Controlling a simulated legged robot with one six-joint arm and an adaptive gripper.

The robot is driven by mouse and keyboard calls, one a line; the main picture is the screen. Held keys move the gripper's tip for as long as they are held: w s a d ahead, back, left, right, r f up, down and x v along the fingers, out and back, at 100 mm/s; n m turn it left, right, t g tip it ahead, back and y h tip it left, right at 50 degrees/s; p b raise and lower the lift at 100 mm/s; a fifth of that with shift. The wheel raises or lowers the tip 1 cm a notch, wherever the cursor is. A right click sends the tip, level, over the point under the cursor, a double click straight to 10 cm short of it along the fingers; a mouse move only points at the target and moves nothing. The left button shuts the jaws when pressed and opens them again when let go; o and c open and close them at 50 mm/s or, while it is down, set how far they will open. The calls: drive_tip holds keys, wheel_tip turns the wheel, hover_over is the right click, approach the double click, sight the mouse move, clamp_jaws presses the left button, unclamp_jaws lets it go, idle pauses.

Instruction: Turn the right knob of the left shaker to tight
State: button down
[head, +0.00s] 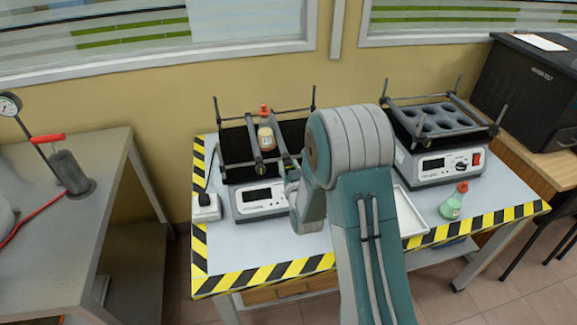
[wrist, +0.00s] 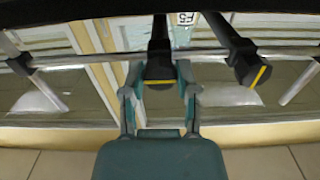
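The left shaker (head: 258,196) stands on the table with a black platform and a rail frame. A bottle with a red cap and amber contents (head: 266,133) stands at its rails. In the wrist view, a dark knob with a yellow mark (wrist: 159,70) lies between the fingers of my gripper (wrist: 160,85). A second dark knob with a yellow line (wrist: 250,68) is to its right, outside the fingers. The fingers are apart, with a narrow gap showing on each side of the knob. In the head view my arm hides much of the gripper and the shaker's right side.
The right shaker (head: 437,165) has a tray with several round holes. A flask of green liquid with a red cap (head: 454,202) stands in front of it. A white tray (head: 411,214) is partly behind my arm. Black-yellow tape (head: 262,274) edges the table. A power socket (head: 206,207) stands left.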

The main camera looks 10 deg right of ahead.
drive_tip(key=shift+m, duration=0.3)
drive_tip(key=m, duration=0.3)
drive_tip(key=shift+m, duration=0.3)
drive_tip(key=m, duration=0.4)
drive_tip(key=shift+d+m, duration=0.1)
drive_tip(key=shift+m, duration=0.2)
drive_tip(key=m, duration=0.5)
drive_tip(key=shift+f, duration=0.1)
drive_tip(key=shift+f+m, duration=0.1)
drive_tip(key=shift+m, duration=1.9)
drive_tip(key=shift+c, duration=1.8)
unclamp_jaws()
